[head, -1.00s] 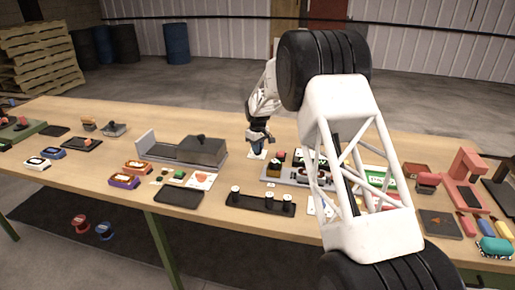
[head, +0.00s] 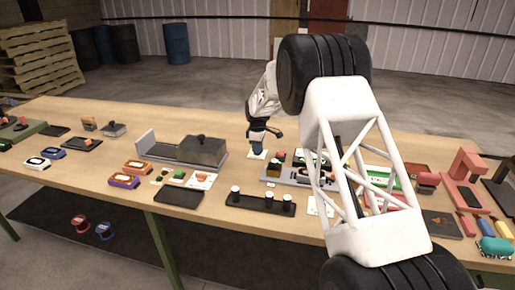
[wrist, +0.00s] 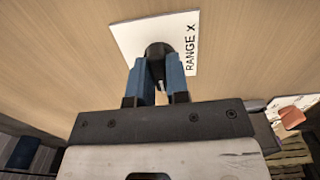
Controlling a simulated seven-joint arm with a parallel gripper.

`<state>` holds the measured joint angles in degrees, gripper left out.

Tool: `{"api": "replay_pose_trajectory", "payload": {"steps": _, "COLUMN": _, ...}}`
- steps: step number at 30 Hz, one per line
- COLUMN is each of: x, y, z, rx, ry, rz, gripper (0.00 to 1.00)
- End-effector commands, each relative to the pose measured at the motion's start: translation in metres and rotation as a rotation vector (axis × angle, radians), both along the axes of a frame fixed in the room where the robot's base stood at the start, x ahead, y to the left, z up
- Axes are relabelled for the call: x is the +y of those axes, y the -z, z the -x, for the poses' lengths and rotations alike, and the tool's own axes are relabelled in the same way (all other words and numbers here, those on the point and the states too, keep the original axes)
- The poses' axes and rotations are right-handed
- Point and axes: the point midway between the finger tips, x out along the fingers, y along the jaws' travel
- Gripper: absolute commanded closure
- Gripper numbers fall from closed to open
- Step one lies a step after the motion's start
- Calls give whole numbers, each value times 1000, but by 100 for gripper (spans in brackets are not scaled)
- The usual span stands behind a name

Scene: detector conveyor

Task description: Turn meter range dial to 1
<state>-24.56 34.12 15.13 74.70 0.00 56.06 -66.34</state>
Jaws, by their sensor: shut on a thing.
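The range dial is a dark round knob (wrist: 159,52) on a white plate marked "RANGE X" (wrist: 187,30) in the wrist view. My gripper (wrist: 160,68) has its two blue fingers shut on the knob, one on each side. The knob's pointer and any number marks are hidden, so its setting cannot be read. In the head view my gripper (head: 257,152) is small and low over the white plate (head: 250,157) near the middle of the table.
A grey box with a sliding part (head: 203,150) stands left of my gripper. A grey device with several parts (head: 298,174) is close on the right. A black rail with white-topped posts (head: 260,203) lies in front. Bare table (head: 225,127) shows behind.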

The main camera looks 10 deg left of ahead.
Motion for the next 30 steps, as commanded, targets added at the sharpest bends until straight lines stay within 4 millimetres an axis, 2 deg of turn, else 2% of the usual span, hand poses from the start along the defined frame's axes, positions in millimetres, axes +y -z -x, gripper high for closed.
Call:
{"api": "replay_pose_trajectory", "payload": {"steps": 7, "x": 0, "y": 0, "z": 0, "rx": 0, "ry": -1, "rz": 0, "gripper": 100}}
{"api": "replay_pose_trajectory", "payload": {"steps": 8, "x": 0, "y": 0, "z": 0, "rx": 0, "ry": -1, "rz": 0, "gripper": 83}}
{"api": "replay_pose_trajectory", "payload": {"steps": 12, "x": 0, "y": 0, "z": 0, "rx": 0, "ry": 0, "rz": 0, "gripper": 61}}
{"api": "replay_pose_trajectory", "payload": {"steps": 13, "x": 0, "y": 0, "z": 0, "rx": 0, "ry": 0, "rz": 0, "gripper": 58}}
{"api": "replay_pose_trajectory", "payload": {"steps": 23, "x": 0, "y": -2, "z": 0, "rx": -1, "ry": 0, "rz": 0, "gripper": 58}}
{"api": "replay_pose_trajectory", "payload": {"steps": 30, "x": 0, "y": -18, "z": -1, "rx": -3, "ry": 0, "rz": -1, "gripper": 58}}
